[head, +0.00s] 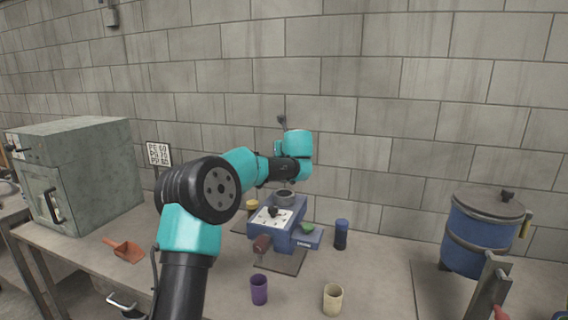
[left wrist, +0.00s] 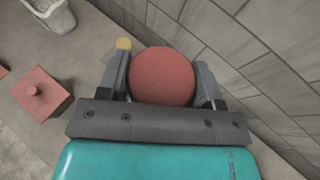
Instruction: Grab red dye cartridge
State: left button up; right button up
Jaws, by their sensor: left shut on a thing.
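The red dye cartridge (left wrist: 163,77) shows in the left wrist view as a round, dull red end between my left gripper's fingers. My left gripper (left wrist: 162,84) is shut on it, with one grey finger against each side. In the head view, my own left arm hides the cartridge and the fingers, so I cannot tell how high it is held. My right gripper is in neither view.
A blue machine (head: 283,225) stands mid-bench, with a dark blue cylinder (head: 341,234) to its right. A purple cup (head: 259,289) and a cream cup (head: 333,299) stand in front.

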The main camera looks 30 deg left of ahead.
pick_arm(q)
jog(key=shift+r, duration=0.45)
